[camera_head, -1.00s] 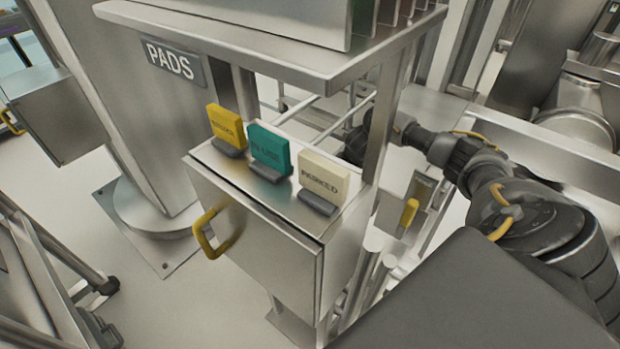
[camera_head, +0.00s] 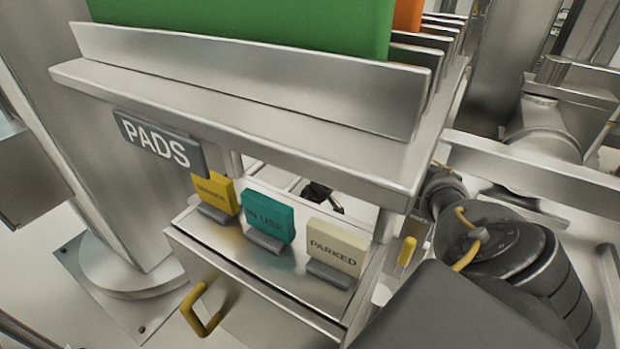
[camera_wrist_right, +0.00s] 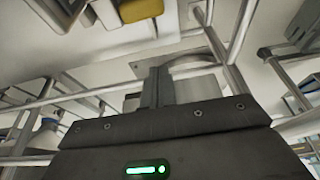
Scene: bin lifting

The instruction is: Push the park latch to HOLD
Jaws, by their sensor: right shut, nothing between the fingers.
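A yellow lever (camera_head: 407,250) stands upright beside the right side of the drawer cabinet in the head view, partly cut off by my own arm; I cannot tell for sure that it is the park latch, and no HOLD mark is readable. My right arm reaches behind the shelf post; a dark part, likely my right gripper (camera_head: 322,197), shows through the gap under the shelf. In the right wrist view the right gripper (camera_wrist_right: 155,88) is shut and empty, under the frame. A yellow part (camera_wrist_right: 140,9) shows blurred at that view's top edge. My left gripper is not in view.
The cabinet top carries yellow, teal IN USE (camera_head: 267,220) and cream PARKED (camera_head: 337,247) tags. A shelf (camera_head: 250,125) with a PADS sign (camera_head: 157,143) and green and orange panels overhangs it. A yellow drawer handle (camera_head: 205,308) juts out in front. Metal rails (camera_wrist_right: 240,30) surround the right gripper.

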